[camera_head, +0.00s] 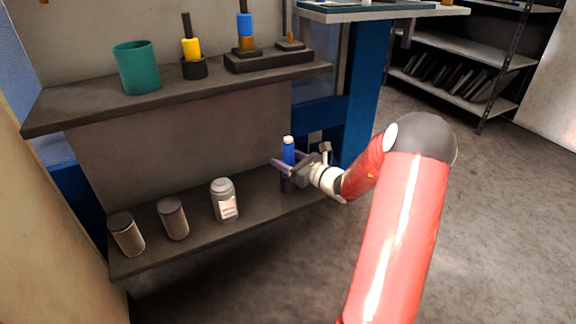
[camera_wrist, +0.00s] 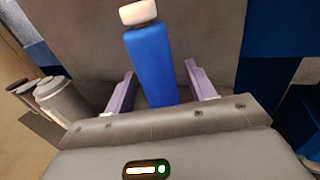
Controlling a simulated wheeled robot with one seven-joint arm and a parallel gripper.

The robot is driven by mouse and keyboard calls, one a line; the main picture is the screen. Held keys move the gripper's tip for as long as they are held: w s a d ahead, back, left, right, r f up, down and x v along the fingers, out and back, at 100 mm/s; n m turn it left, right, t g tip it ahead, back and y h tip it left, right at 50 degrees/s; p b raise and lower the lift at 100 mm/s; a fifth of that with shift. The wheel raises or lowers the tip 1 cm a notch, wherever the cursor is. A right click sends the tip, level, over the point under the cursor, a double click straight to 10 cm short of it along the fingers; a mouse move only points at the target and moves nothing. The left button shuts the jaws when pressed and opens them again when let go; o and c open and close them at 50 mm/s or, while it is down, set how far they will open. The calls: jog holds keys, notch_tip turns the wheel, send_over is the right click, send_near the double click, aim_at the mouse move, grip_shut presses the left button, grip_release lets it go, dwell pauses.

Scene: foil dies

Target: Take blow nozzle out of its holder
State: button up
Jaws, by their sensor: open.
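In the wrist view the nozzle (camera_wrist: 152,62) stands between the two fingers (camera_wrist: 160,78), with a gap visible at the right finger. The nozzle's lower end and the holder are hidden there by my gripper.
A white bottle (camera_head: 225,200) and two brown cans (camera_head: 172,218) stand left on the lower shelf. The upper shelf (camera_head: 110,108) above holds a teal cup (camera_head: 136,68) and tools with yellow (camera_head: 192,48) and blue (camera_head: 245,25) parts. A blue post (camera_head: 362,90) stands behind right.

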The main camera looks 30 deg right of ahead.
jog(key=shift+w+a, duration=0.25)
jog(key=shift+w, duration=0.4)
jog(key=shift+c, duration=0.4)
